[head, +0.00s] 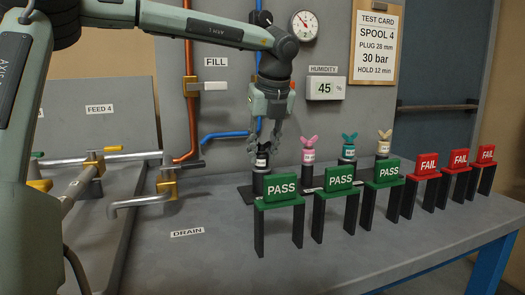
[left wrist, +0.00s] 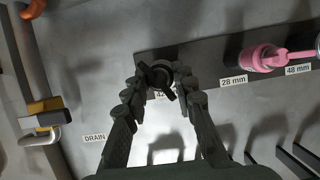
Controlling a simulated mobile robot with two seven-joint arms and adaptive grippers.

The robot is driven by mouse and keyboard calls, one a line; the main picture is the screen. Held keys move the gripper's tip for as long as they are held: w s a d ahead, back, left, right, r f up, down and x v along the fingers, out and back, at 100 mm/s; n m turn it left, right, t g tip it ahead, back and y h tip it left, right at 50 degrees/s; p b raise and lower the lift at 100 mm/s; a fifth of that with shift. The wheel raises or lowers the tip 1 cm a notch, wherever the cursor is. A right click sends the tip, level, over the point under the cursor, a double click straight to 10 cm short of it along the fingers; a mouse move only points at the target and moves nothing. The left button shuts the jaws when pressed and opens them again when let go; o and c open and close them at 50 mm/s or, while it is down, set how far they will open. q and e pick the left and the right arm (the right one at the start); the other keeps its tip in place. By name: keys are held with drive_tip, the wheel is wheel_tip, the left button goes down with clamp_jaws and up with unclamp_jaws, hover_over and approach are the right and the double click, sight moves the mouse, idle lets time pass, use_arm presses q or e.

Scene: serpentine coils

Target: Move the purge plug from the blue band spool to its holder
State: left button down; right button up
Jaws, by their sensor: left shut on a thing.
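My left gripper (head: 262,147) is shut on a black plug (head: 262,159) with a white label. The plug stands upright at the left end of the dark plug rack (head: 245,193), on or just over a black post; I cannot tell whether it is fully seated. In the left wrist view the fingertips (left wrist: 160,80) close around the black winged plug (left wrist: 157,75), above a partly hidden label that seems to begin with 42. No spool with a clear blue band shows. My right gripper is not in view.
Pink (head: 308,150), teal (head: 349,147) and beige (head: 384,143) plugs stand on the rack to the right. Green PASS stands (head: 279,190) and red FAIL stands (head: 426,165) line the front. Metal pipes (head: 140,202) with yellow fittings lie left. The bench near the DRAIN label (head: 187,233) is clear.

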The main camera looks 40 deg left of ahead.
use_arm(q)
drive_tip(key=c, duration=1.2)
unclamp_jaws()
drive_tip(key=shift+o, duration=0.2)
drive_tip(key=shift+r, duration=0.1)
drive_tip(key=v, duration=1.2)
